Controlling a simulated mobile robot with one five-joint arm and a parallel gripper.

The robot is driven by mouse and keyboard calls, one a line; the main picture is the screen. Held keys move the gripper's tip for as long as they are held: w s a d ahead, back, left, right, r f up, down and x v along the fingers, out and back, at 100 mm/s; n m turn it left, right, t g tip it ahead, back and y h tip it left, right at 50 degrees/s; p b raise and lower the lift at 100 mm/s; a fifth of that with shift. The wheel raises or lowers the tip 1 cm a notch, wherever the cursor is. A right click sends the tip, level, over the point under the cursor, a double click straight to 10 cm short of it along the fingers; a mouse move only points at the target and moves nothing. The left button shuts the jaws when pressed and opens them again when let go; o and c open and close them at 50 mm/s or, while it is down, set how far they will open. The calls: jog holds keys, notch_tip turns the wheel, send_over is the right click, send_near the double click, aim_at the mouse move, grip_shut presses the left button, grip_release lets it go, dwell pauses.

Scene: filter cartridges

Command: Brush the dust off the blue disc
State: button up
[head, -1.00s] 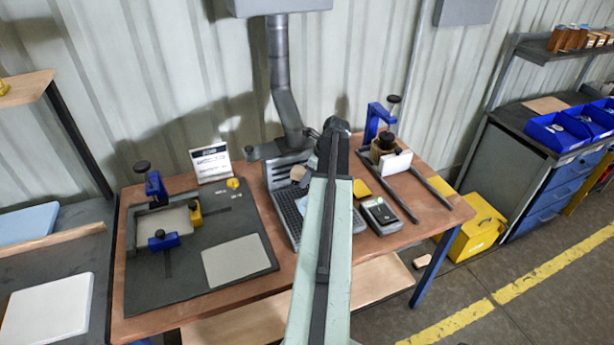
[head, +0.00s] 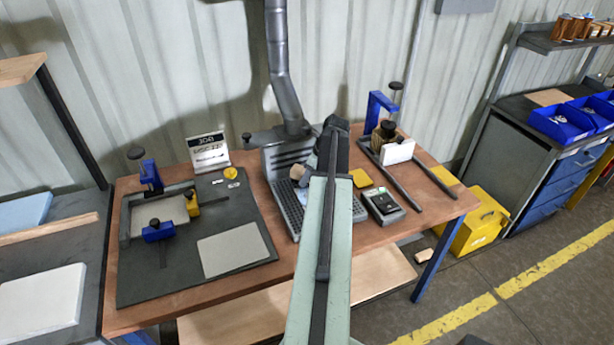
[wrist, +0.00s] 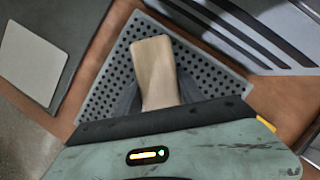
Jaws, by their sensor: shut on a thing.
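My gripper (wrist: 158,92) is shut on a tan, wooden-looking block (wrist: 153,62), which may be a brush handle. The block is over a grey perforated tray (wrist: 98,98) in the wrist view; I cannot tell whether it touches the tray. In the head view the tray (head: 287,207) stands on the wooden bench, below the grey pipe. A tan end (head: 297,172), probably the same block, shows left of my arm, which hides the gripper and part of the tray. I cannot make out a blue disc or dust in either view.
A dark board (head: 235,260) with blue and yellow clamps and a pale plate lies left. A yellow disc (head: 231,173) sits near a sign (head: 208,151). A small dark device (head: 383,204) and a blue stand (head: 378,108) are right of my arm.

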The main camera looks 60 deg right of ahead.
jog(key=shift+f+b, duration=1.05)
jog(key=shift+s+a+r, duration=0.15)
jog(key=shift+s+a, duration=0.8)
jog(key=shift+s, duration=0.25)
jog(key=shift+s+a, duration=0.5)
jog(key=shift+s, duration=0.2)
jog(key=shift+s+a, duration=0.5)
jog(key=shift+s, duration=0.25)
jog(key=shift+s+a, duration=0.1)
